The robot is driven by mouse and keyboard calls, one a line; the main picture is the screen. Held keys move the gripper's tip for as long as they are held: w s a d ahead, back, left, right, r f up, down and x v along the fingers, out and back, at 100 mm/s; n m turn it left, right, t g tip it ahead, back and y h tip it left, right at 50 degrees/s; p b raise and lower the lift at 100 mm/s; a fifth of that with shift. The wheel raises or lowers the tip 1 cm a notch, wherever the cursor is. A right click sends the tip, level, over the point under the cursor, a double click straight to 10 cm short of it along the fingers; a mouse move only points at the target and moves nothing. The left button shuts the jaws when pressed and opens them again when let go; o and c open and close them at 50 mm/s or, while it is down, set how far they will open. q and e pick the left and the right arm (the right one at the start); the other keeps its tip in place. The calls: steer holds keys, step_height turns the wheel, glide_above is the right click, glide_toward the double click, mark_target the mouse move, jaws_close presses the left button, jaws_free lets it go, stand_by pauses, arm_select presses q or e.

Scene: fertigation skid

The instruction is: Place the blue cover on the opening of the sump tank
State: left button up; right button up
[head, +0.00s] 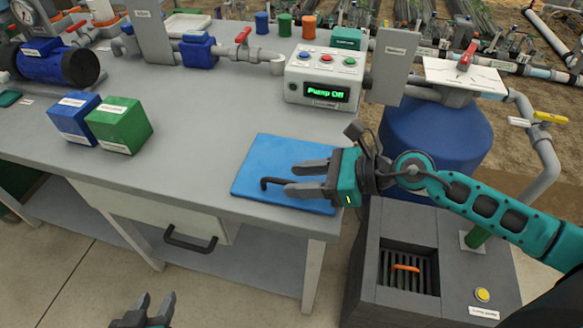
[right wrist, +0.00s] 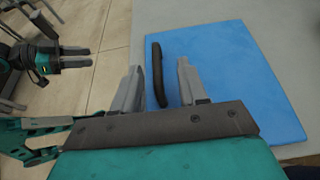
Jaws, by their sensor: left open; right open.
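The blue cover (head: 258,158) is a flat square panel lying on the grey workbench near its front right corner. Its dark bar handle (head: 268,182) stands up from it. In the right wrist view the handle (right wrist: 154,75) lies between the two fingers, with gaps on both sides. My right gripper (head: 305,178) is open just over the cover, around the handle. My left gripper (head: 155,298) is open and empty, low in front of the bench. A dark grey box (head: 455,265) on the floor, apparently the sump tank, has a square opening (head: 408,268) with a grate and orange bar inside.
A control box (head: 322,78) reading "Pump Off" stands behind the cover. A blue box (head: 75,118) and green box (head: 120,125) sit at left. A blue drum (head: 435,130) and pipes (head: 540,150) stand beyond the dark box. The bench middle is clear.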

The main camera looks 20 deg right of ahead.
mark_target(283, 180)
steer(key=x, duration=0.4)
steer(key=shift+s+a, duration=0.1)
steer(key=shift+s, duration=0.05)
jaws_close()
stand_by(0.4)
